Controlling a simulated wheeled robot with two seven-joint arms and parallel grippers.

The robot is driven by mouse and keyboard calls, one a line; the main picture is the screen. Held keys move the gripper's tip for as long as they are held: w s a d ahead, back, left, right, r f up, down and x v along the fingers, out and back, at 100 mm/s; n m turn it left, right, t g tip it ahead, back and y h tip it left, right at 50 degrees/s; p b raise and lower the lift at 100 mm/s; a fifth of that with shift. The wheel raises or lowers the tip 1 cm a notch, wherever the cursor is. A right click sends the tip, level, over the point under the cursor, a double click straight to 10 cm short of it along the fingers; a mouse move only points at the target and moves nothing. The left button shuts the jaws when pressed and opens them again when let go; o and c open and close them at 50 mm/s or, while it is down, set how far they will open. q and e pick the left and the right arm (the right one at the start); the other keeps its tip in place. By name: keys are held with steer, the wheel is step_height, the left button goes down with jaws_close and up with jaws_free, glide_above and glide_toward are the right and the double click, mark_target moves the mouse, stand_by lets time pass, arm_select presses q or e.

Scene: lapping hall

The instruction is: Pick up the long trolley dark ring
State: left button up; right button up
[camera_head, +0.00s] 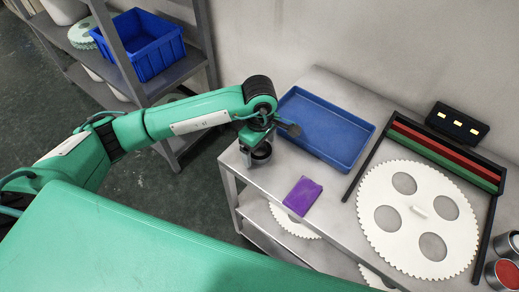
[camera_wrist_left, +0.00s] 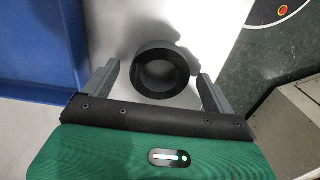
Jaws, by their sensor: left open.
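The dark ring (camera_head: 262,157) lies on the left end of the grey trolley top (camera_head: 335,210), just in front of the blue tray. In the left wrist view the black, thick-walled ring (camera_wrist_left: 142,72) lies between my two grey fingers, with a gap on either side. My left gripper (camera_head: 258,148) is open and empty, low over that end; in the left wrist view its fingers (camera_wrist_left: 157,70) straddle the ring without visibly gripping it. In the head view the gripper partly hides the ring. My right gripper is not in view.
A blue tray (camera_head: 325,130) is close beside the ring, with a purple block (camera_head: 303,195) nearer the front edge. A large white toothed disc (camera_head: 418,248) and a black frame fill the right side. A shelf with a blue crate (camera_head: 155,52) stands at left.

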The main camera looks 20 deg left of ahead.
arm_select(q)
steer(key=c, duration=1.2)
